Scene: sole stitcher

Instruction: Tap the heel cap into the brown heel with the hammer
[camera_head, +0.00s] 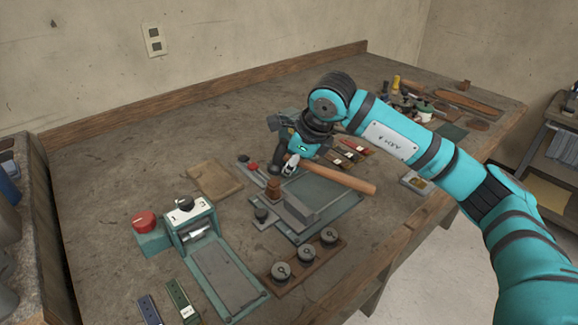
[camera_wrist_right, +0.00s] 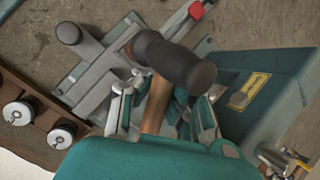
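My right gripper (camera_head: 291,163) is shut on the wooden handle of the hammer (camera_head: 345,178) over the middle of the bench. In the right wrist view the handle runs between the fingers (camera_wrist_right: 160,110), and the dark, round-faced hammer head (camera_wrist_right: 175,60) lies just beyond them. The brown heel (camera_head: 273,188) stands upright on a grey metal fixture, just below and in front of the hammer head in the head view. In the wrist view the hammer head partly covers a brown piece, likely the heel. I cannot make out the heel cap. My left gripper is not in view.
A green press with a roller (camera_head: 194,226) and a red knob (camera_head: 144,221) stand at the front left. A wooden rack of spools (camera_head: 306,255) lies in front of the fixture. Small tools (camera_head: 410,100) crowd the back right. The bench's left side is mostly clear.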

